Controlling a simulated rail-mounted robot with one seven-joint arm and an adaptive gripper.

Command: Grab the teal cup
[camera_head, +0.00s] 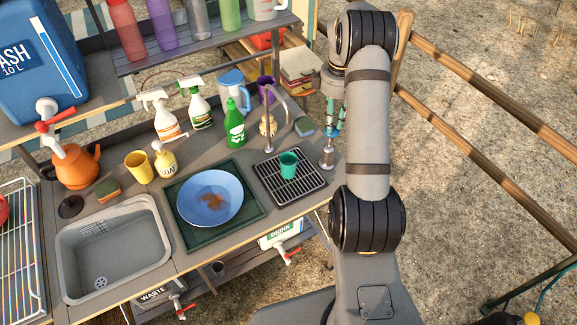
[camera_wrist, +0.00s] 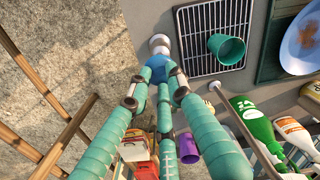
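The teal cup (camera_head: 288,165) stands upright on the black wire drying rack (camera_head: 262,177), right of the blue plate. In the wrist view the cup (camera_wrist: 229,49) is at the upper right, on the same rack (camera_wrist: 190,58). My gripper (camera_head: 331,130) points down at the right end of the counter, to the right of the cup and apart from it. Its teal fingers (camera_wrist: 157,72) run close together toward a blue part and a pale round thing beneath. I cannot tell whether they hold anything there.
A blue plate (camera_head: 209,196) with brown residue lies left. A green bottle (camera_head: 235,124) and purple cup (camera_wrist: 187,148) stand nearby. Wooden rails (camera_head: 490,95) are at the right.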

